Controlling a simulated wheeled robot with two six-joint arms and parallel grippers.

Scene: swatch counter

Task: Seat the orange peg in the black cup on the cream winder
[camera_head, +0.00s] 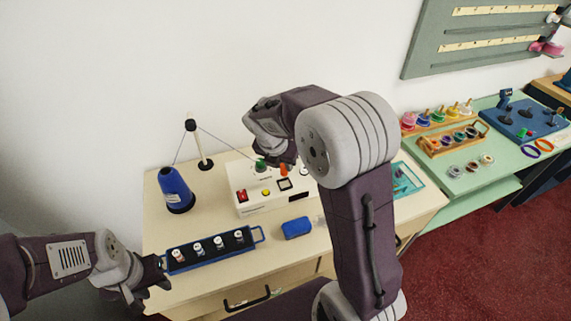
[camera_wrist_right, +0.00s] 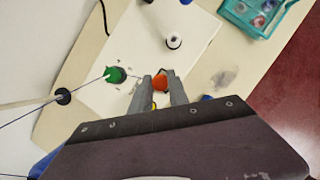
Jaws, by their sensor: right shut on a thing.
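The cream winder (camera_head: 246,205) stands on the counter with a red switch, a yellow button and a green knob on top. My right gripper (camera_head: 282,164) is over the winder, shut on the orange peg (camera_head: 284,170). In the right wrist view the peg (camera_wrist_right: 160,83) sits between the two fingertips (camera_wrist_right: 162,80). A pale ring with a dark centre (camera_wrist_right: 174,40), perhaps the black cup, stands apart beyond the peg on the winder. I cannot tell the peg's height above the winder. My left gripper (camera_head: 158,277) is open and empty by the blue rack's left end.
The blue rack (camera_head: 211,251) holds several small bobbins. A blue thread cone (camera_head: 176,190) stands left of the winder, and a thread runs over a post (camera_head: 200,145). A blue block (camera_head: 296,228) lies in front. A teal tray (camera_head: 408,180) is at the right.

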